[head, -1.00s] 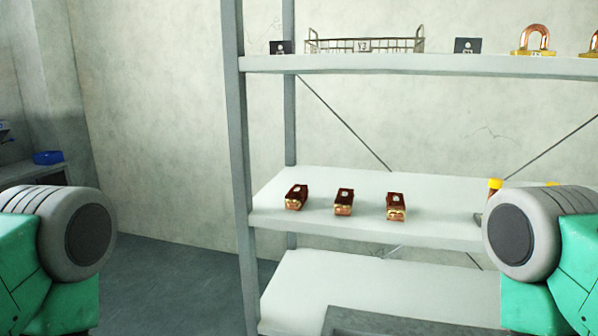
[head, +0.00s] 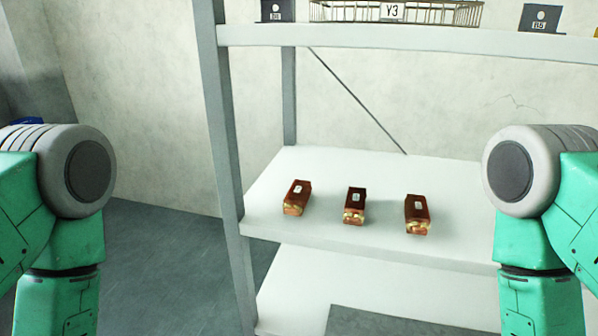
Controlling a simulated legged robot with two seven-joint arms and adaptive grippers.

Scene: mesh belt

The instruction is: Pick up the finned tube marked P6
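I cannot make out a finned tube marked P6 in the head view. Three small brown blocks with gold-coloured front ends and white labels lie in a row on the middle shelf: a left block (head: 296,198), a middle block (head: 355,206) and a right block (head: 418,214). Their label marks are too small to read, and I cannot tell whether one is P6. My two green and grey arms show at the left and right edges. Neither gripper is in view.
The white middle shelf (head: 300,162) has bare room around the blocks. A grey upright (head: 222,120) stands at its left. The upper shelf (head: 400,40) holds a wire basket (head: 440,14) marked Y3 and black signs (head: 541,18). A lower shelf (head: 300,285) lies below.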

